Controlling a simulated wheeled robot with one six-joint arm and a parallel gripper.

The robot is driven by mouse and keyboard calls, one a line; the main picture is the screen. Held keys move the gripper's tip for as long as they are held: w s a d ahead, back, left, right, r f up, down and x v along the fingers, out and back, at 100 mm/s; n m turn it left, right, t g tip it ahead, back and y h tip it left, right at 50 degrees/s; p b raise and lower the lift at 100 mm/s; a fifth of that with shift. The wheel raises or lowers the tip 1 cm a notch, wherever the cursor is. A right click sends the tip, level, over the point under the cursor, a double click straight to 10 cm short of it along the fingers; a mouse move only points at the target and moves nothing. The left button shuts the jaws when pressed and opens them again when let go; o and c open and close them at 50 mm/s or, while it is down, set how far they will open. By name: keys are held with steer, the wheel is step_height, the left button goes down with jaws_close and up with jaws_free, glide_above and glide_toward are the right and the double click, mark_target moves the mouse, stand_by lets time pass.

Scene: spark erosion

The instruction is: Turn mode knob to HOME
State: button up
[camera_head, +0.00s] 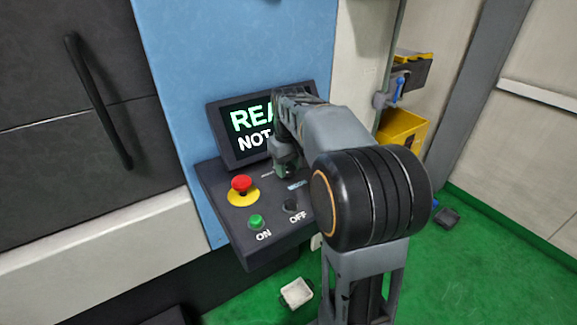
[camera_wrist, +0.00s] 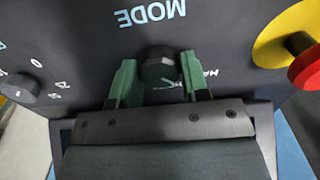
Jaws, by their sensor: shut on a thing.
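The mode knob (camera_wrist: 158,66) is a dark round knob on the black control panel. In the wrist view it sits between the two green fingers of my gripper (camera_wrist: 157,76), under the upside-down word MODE (camera_wrist: 152,13). My gripper is shut on the knob. A small light label (camera_wrist: 210,73) beside the right finger is partly hidden, and I cannot read which position the knob points to. In the head view my gripper (camera_head: 287,172) is at the upper part of the panel (camera_head: 222,197), below the screen, and it hides the knob.
A red emergency button (camera_head: 241,184) on a yellow base, a green ON button (camera_head: 256,222) and a dark OFF button (camera_head: 290,205) stand close by. The screen (camera_head: 247,130) is partly covered by my arm. Another knob (camera_wrist: 22,88) is at left in the wrist view.

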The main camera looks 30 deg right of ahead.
mark_target(289, 167)
steer(key=m+p, duration=0.1)
steer(key=m, duration=0.3)
steer(key=shift+r, duration=0.1)
steer(key=shift+m+p, duration=0.7)
steer(key=shift+m, duration=1.8)
steer(key=o, duration=0.9)
steer(key=shift+o, duration=0.2)
step_height(289, 167, up, 14)
steer(key=shift+f+p, duration=0.2)
steer(key=shift+p, duration=0.2)
